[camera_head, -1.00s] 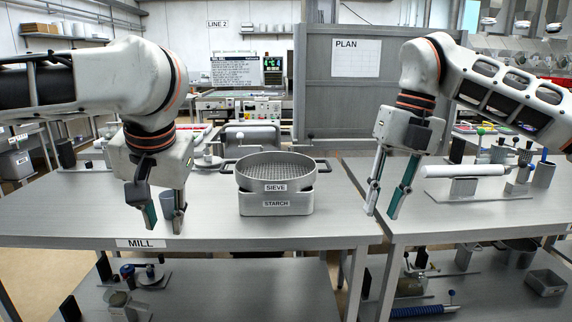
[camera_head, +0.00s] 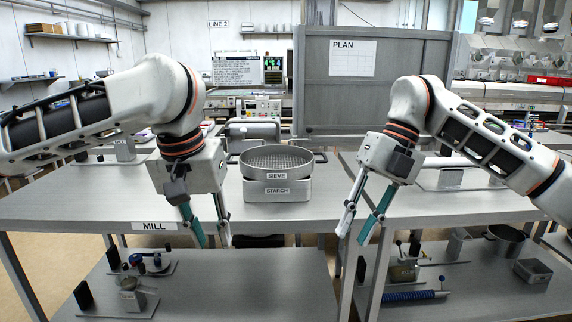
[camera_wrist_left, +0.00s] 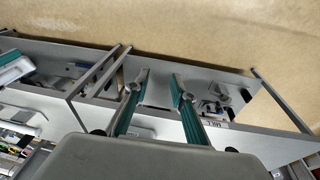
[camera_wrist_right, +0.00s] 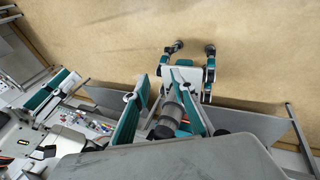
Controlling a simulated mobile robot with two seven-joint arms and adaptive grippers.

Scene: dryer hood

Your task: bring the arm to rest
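My left gripper (camera_head: 213,241) hangs with its fingers pointing down in front of the near edge of the left workbench, left of the sieve. Its fingers are apart and nothing is between them; the left wrist view (camera_wrist_left: 159,80) shows the same gap. My right gripper (camera_head: 353,238) points down and to the left, in front of the gap between the two benches. Its fingers are apart and empty. Both arms are bent, elbows outward. A round sieve (camera_head: 277,160) with side handles sits on the starch container (camera_head: 277,189) on the left workbench (camera_head: 110,204).
The right workbench (camera_head: 465,207) holds metal fixtures, partly hidden by my right arm. Lower shelves (camera_head: 225,285) carry small devices, a blue coil (camera_head: 408,296) and an open box (camera_head: 533,270). A grey partition marked PLAN (camera_head: 400,105) stands behind.

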